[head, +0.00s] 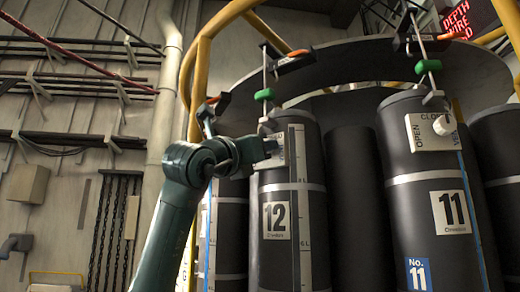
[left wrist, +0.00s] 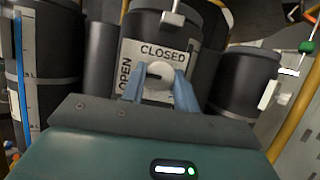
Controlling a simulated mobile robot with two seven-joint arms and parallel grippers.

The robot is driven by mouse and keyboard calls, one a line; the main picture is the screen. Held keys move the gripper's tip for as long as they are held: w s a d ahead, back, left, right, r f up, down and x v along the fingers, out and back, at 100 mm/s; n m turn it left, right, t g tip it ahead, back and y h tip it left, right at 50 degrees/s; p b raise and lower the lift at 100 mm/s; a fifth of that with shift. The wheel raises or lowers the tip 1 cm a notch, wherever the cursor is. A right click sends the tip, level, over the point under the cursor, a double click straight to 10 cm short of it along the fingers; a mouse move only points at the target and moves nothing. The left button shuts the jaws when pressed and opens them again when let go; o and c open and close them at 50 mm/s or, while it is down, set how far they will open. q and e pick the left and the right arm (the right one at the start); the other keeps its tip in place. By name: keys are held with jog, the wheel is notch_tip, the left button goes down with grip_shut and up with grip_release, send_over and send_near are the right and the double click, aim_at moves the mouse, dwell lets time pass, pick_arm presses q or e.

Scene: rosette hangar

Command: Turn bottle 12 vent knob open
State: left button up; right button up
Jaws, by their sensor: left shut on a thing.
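Bottle 12 (head: 270,262) is a dark upright cylinder with a white "12" label, in the middle of the head view. My left gripper (head: 270,148) comes in from the left and reaches its upper front, hiding the vent knob there. In the left wrist view, the pale round vent knob (left wrist: 160,75) sits on a white plate (left wrist: 139,54) marked OPEN at the left and CLOSED at the top. The blue fingers of my left gripper (left wrist: 160,90) are shut on the knob, one on each side. The knob's pointing direction is hard to tell. My right gripper is not in view.
Bottle 11 (head: 408,185), with its own white vent plate, stands to the right. Yellow curved pipes (head: 203,70) and a dark overhead ring (head: 330,66) surround the bottle tops.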

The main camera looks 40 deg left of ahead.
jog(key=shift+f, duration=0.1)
pick_arm(q)
jog(key=o, duration=1)
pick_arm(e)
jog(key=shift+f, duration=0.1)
pick_arm(q)
jog(key=b+v, duration=0.3)
jog(key=v, duration=1)
jog(key=shift+f, duration=0.15)
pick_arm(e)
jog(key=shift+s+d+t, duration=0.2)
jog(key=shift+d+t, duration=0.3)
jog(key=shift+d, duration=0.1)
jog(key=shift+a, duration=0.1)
